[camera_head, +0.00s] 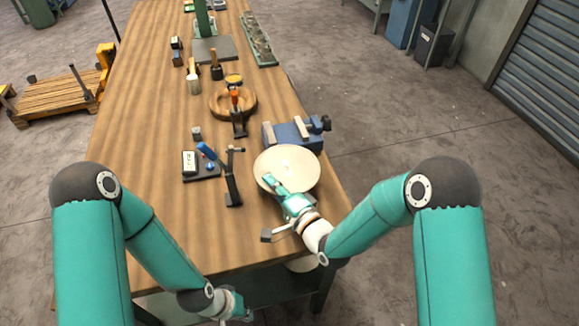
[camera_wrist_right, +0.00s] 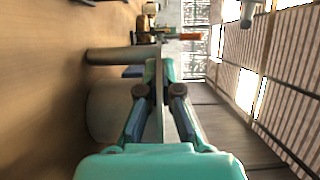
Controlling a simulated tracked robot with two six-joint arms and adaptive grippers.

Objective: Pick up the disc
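The disc (camera_head: 287,165) is pale cream, round and shallow, at the right side of the bench, just in front of the blue vise. My right gripper (camera_head: 272,184) is at its near left edge, with one finger over its upper face; the other finger is hidden beneath. In the right wrist view my fingers (camera_wrist_right: 160,78) are close together, with a thin rim between them. I cannot tell whether the disc touches the bench. My left gripper (camera_head: 238,306) is low in front of the bench edge; its fingers are too unclear to judge.
The blue vise (camera_head: 296,132) stands right behind the disc. A wooden ring-shaped bowl (camera_head: 219,105) lies farther back.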

